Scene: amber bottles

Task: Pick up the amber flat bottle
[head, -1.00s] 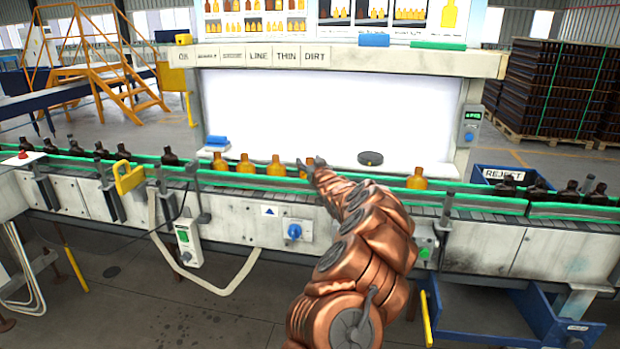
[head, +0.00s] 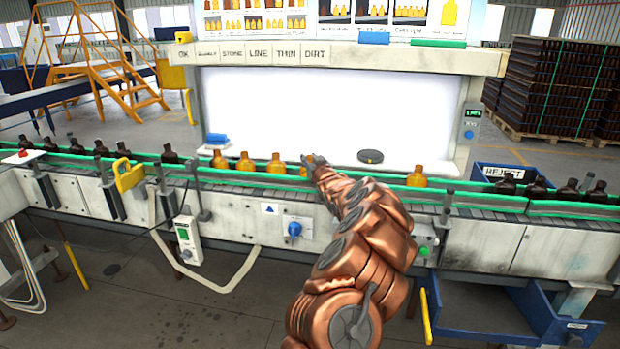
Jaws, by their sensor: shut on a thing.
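Several amber flat bottles stand on the conveyor in front of the lit white panel. One amber bottle (head: 276,165) stands left of my gripper, with another amber bottle (head: 245,163) and a third (head: 219,160) further left. One more amber bottle (head: 417,177) stands to the right of my arm. My gripper (head: 313,160) is at the conveyor, shut on an amber flat bottle (head: 304,171). That bottle is mostly hidden behind the fingers and wrist; only a sliver of amber shows at their left.
Green guide rails (head: 450,191) run along the conveyor. Dark brown bottles (head: 124,151) stand at both ends. A black round puck (head: 370,156) and a blue block (head: 217,140) lie on the ledge behind. A blue reject bin (head: 490,171) is at right.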

